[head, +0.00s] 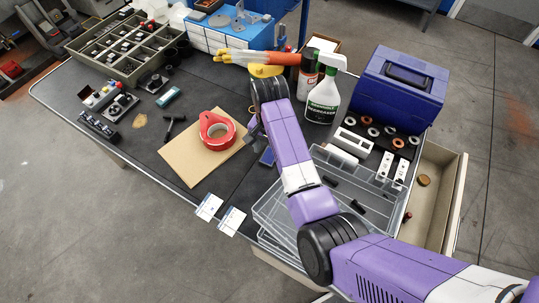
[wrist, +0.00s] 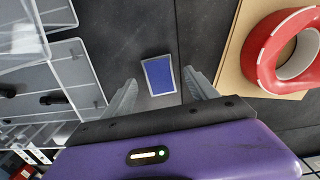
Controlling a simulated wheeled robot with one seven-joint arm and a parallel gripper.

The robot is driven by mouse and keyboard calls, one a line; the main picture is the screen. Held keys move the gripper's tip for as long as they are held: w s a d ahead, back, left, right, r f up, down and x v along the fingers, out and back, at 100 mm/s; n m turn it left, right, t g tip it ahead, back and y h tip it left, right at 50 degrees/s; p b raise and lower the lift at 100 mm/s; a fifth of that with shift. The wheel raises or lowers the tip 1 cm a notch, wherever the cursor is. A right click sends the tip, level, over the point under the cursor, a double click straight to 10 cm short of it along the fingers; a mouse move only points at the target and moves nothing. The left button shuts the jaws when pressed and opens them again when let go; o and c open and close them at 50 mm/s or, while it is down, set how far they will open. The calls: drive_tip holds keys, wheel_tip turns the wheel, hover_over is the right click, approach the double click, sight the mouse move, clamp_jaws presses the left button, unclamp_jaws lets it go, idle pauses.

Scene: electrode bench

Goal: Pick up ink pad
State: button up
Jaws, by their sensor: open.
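The ink pad (wrist: 159,75) is a small flat rectangle with a blue face and a pale rim. It lies on the dark bench top in the wrist view. My gripper (wrist: 159,90) is open, with one finger on each side of the ink pad in that view; I cannot tell how high it is above the pad. Nothing is between the fingers except the view of the pad and bench. In the head view, a blue piece of the ink pad (head: 267,157) shows beside my purple arm, which partly hides it.
A red tape roll (head: 217,131) sits on a brown board (head: 185,158) left of the pad. Clear trays (head: 270,210) lie close on the other side. A spray bottle (head: 323,97) and a blue case (head: 398,90) stand farther back.

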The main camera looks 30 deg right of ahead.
drive_tip(key=shift+f, duration=0.65)
clamp_jaws()
drive_tip(key=shift+r, duration=0.1)
